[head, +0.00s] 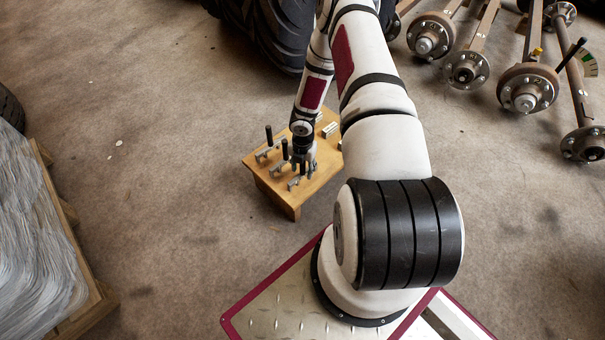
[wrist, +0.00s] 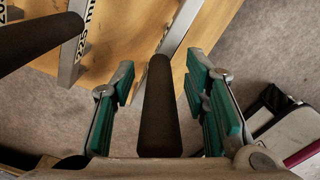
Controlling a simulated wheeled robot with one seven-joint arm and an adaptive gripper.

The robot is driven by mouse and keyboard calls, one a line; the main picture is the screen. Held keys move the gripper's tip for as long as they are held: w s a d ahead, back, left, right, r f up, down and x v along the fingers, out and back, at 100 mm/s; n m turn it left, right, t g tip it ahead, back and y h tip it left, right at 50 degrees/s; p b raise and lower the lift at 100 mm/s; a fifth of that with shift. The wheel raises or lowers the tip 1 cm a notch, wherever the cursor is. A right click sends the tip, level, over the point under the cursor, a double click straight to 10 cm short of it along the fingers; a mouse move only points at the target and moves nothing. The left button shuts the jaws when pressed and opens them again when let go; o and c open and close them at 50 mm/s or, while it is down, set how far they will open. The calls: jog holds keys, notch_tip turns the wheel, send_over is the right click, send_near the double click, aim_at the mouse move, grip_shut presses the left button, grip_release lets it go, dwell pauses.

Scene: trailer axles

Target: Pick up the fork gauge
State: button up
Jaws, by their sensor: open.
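Several fork gauges, metal bars with upright black handles, stand on a small wooden bench (head: 271,189). In the wrist view, one fork gauge's black handle (wrist: 158,118) stands between my gripper's green-padded fingers, with a gap on each side. A metal bar (wrist: 181,25) shows beyond the handle. My gripper (wrist: 160,85) is open around that handle. In the head view my gripper (head: 303,168) is low over the bench's front right part and hides some of the gauges. Another black handle (wrist: 35,42) is at the left, near a bar labelled "225 m…" (wrist: 78,40).
In the head view, two more gauge handles (head: 269,135) stand left of my gripper. A light block (head: 330,129) lies on the bench's far side. Large tyres (head: 265,35) are behind, axles (head: 527,88) at the right, and a wrapped pallet (head: 35,235) at the left. Floor left of the bench is clear.

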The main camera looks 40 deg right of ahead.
jog(key=shift+c, duration=0.6)
grip_shut()
jog(key=shift+r, duration=0.15)
